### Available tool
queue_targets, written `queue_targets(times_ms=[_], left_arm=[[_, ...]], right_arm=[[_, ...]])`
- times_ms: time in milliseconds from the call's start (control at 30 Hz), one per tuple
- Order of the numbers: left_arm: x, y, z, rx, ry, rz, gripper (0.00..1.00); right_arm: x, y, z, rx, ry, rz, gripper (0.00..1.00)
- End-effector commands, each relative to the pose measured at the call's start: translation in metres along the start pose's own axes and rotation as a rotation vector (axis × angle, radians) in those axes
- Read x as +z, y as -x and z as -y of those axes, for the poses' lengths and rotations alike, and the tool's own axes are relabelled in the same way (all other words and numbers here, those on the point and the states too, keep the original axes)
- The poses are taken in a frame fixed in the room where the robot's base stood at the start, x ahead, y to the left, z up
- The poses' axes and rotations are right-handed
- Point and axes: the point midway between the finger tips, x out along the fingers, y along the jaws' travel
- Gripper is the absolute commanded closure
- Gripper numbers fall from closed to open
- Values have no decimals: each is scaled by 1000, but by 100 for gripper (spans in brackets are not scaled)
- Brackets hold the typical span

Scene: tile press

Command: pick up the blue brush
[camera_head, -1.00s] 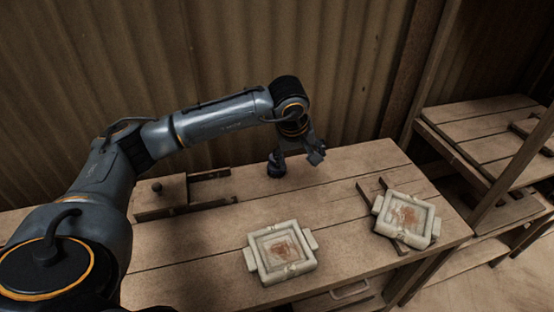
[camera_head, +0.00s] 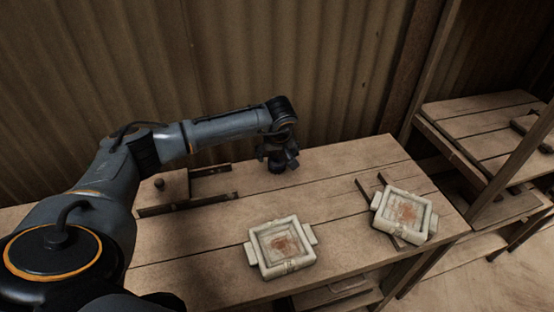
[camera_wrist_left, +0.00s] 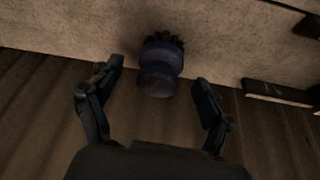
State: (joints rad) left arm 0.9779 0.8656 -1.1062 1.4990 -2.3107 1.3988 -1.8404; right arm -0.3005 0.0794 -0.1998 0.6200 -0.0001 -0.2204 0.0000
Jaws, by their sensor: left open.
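The blue brush (camera_wrist_left: 160,68) shows between the two open fingers of my left gripper (camera_wrist_left: 152,92) in the left wrist view, slightly beyond the fingertips. It has a rounded blue body and dark bristles. In the head view the brush (camera_head: 276,165) stands upright on the bench near its back edge, partly hidden by my left gripper (camera_head: 280,152), which is right above or beside it. The fingers look apart from the brush. My right gripper is not in view.
Two pale square moulds with reddish insides lie on the wooden bench (camera_head: 200,235): one mould (camera_head: 281,247) at the front middle, the other mould (camera_head: 404,216) on a dark rack at the right. A wooden board with a knob (camera_head: 160,184) lies left. A corrugated wall (camera_head: 230,60) stands behind.

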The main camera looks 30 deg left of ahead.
Motion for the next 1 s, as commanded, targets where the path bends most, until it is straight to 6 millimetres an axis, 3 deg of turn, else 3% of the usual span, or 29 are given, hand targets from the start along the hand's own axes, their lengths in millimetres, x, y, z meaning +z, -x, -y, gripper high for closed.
queue_targets(times_ms=[200,467,767,1000], left_arm=[[0,-26,0,-1,1,1,20],[0,-28,0,1,0,0,20],[0,-28,1,0,0,0,79],[-1,-27,1,1,1,-1,80]], right_arm=[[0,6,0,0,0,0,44],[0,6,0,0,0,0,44],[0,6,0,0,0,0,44],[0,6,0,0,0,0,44]])
